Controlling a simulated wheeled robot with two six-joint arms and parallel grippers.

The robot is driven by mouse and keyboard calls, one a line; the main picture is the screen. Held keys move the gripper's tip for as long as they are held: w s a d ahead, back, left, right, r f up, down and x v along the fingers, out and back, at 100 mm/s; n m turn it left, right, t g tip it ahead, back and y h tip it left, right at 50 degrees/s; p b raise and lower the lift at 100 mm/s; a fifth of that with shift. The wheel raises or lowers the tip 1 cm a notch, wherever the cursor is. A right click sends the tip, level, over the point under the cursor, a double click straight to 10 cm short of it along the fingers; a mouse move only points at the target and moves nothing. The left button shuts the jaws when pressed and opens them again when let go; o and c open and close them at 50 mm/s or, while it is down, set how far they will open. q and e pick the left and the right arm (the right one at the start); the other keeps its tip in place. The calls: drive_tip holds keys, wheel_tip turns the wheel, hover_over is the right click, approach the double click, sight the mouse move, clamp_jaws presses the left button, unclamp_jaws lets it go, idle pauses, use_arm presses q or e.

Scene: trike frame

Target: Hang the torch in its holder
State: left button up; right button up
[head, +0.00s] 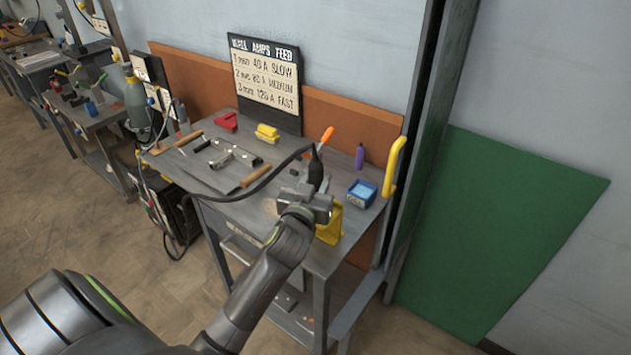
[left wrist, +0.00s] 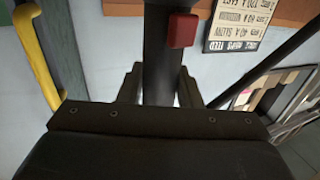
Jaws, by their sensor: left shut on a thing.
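The torch (head: 316,172) has a black handle and a black cable that curves off to the left in the head view. My left gripper (head: 308,203) is shut on it above the front right part of the bench. In the left wrist view the torch's dark handle (left wrist: 160,55) runs up between the fingers, with a red trigger (left wrist: 183,30) on its side. A yellow bracket (head: 331,222) shows just behind and right of the gripper, partly hidden by it. I cannot tell for sure whether it is the holder. My right gripper is not in view.
The metal bench (head: 215,178) carries a wooden-handled hammer (head: 257,175), a yellow block (head: 267,133), a red block (head: 226,121), a blue box (head: 361,192) and a purple bottle (head: 360,156). A yellow curved bar (head: 395,166) stands by the right post. A chart (head: 266,78) stands behind.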

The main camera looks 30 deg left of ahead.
use_arm(q)
drive_tip(key=o, duration=1.1)
drive_tip(key=shift+c, duration=0.2)
drive_tip(key=shift+f, duration=0.15)
drive_tip(key=b+v, duration=0.1)
drive_tip(key=v, duration=1.6)
drive_tip(key=shift+s+b, duration=0.25)
drive_tip(key=shift+b, duration=0.05)
